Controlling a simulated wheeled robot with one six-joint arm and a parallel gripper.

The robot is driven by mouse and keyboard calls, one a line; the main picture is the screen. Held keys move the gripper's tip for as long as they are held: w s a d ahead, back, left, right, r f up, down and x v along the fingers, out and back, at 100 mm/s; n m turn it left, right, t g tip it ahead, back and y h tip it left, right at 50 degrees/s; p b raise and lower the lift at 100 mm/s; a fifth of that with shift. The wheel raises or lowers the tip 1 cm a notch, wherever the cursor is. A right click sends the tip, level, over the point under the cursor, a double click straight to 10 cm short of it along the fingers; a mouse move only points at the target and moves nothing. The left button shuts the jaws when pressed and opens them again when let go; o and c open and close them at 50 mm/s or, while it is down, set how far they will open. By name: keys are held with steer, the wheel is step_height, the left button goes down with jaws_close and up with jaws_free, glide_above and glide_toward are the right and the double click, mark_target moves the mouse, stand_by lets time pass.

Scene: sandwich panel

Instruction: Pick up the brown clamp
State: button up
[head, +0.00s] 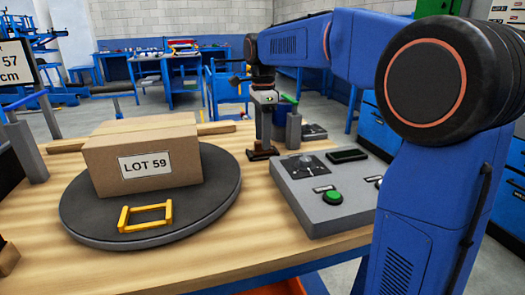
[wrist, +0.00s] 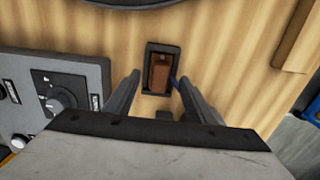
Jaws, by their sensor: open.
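The brown clamp (wrist: 159,72) shows in the wrist view as a small brown block with a dark frame around it, on the wooden table. In the head view the clamp (head: 261,154) is a small dark brown shape between the turntable and the control box. My gripper (wrist: 159,80) is open, with one finger on each side of the clamp in the picture. In the head view my gripper (head: 263,132) points down above the clamp. I cannot tell whether the fingers touch it. A thin blue piece shows beside the right finger.
A grey control box (head: 290,195) with a green button stands close on the right. A grey post (head: 293,131) stands behind it.

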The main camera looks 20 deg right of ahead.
steer(key=shift+f, duration=1.35)
steer(key=shift+c, duration=0.3)
steer(key=c, duration=1.1)
steer(key=shift+r, duration=7.55)
